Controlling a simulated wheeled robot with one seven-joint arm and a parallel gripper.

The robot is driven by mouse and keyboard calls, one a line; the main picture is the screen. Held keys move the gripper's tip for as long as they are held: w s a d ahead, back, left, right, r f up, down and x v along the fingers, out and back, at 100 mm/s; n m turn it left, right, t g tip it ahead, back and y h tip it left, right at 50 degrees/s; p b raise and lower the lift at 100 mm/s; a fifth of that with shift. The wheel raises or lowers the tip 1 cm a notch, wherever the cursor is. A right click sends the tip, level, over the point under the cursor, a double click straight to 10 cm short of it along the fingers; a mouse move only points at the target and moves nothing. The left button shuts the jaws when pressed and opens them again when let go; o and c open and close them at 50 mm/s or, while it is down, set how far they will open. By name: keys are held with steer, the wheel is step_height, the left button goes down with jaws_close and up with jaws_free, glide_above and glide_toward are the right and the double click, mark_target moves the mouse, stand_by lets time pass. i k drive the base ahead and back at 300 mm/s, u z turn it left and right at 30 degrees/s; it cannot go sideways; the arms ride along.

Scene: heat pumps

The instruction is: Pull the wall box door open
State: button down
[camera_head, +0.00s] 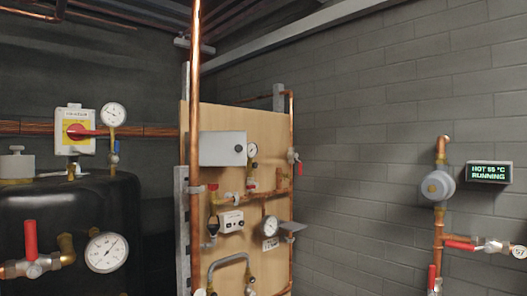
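A light grey box (218,149) is mounted high on the wooden board (262,130), left of the middle of the head view. Its flat front looks shut, with a small dark round knob or lock (239,148) near the right edge. The inside of the box is hidden. The frame does not show a label naming it as the wall box. My gripper is not in view.
Vertical copper pipes (194,90) flank the board. A black tank (70,225) with red-handled valve stands left. Valves and pipes line the right wall.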

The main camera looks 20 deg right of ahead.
mark_target(216, 148)
steer(key=z, duration=0.85)
steer(key=i, duration=1.1)
steer(key=u, duration=0.1)
